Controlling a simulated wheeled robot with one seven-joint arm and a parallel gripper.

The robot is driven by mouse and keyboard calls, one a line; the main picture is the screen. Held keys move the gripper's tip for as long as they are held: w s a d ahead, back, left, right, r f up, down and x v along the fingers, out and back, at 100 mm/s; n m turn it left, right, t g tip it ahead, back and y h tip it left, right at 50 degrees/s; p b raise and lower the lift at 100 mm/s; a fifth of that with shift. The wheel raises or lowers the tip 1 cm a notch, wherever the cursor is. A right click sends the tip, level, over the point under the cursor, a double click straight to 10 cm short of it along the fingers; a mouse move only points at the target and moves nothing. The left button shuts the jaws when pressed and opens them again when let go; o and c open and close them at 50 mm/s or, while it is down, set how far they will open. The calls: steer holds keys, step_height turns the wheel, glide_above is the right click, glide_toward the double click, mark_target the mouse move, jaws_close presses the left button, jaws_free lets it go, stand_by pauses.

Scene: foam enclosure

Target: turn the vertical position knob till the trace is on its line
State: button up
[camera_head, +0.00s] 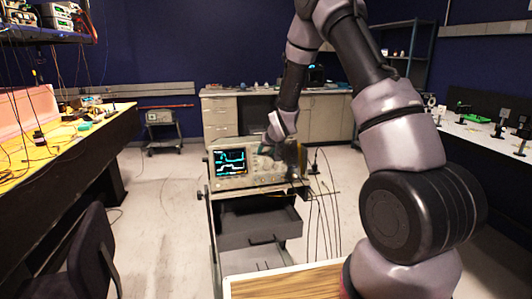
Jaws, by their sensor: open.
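The oscilloscope (216,180) is a beige box on a cart near the middle of the view. Its lit screen (231,161) shows a cyan trace in the upper part and a paler trace lower down. The knobs are on the panel right of the screen; they are too small to tell the vertical position knob apart, and my arm covers part of the panel. My gripper (267,150) is small and dark at the end of my arm, in front of the panel's upper part. It is open. I cannot tell whether it touches a knob.
The cart has a dark open drawer (262,228) under the oscilloscope. Black cables (328,200) hang on its right. A wood-topped surface (285,284) is close in front. A yellow bench (60,145) and a dark chair (92,255) stand left. Floor is clear left of the cart.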

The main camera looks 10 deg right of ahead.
jaws_close()
steer(key=shift+a+n+h, duration=0.25)
steer(key=shift+n+h, duration=0.15)
steer(key=shift+n, duration=0.7)
steer(key=shift+a+n+h, duration=0.15)
steer(key=shift+n+h, duration=0.45)
steer(key=shift+n, duration=0.5)
steer(key=n+h, duration=0.1)
steer(key=n, duration=0.1)
steer(key=n+t+h, duration=0.1)
steer(key=n, duration=0.2)
steer(key=shift+s+f, duration=0.1)
steer(key=shift+f, duration=0.05)
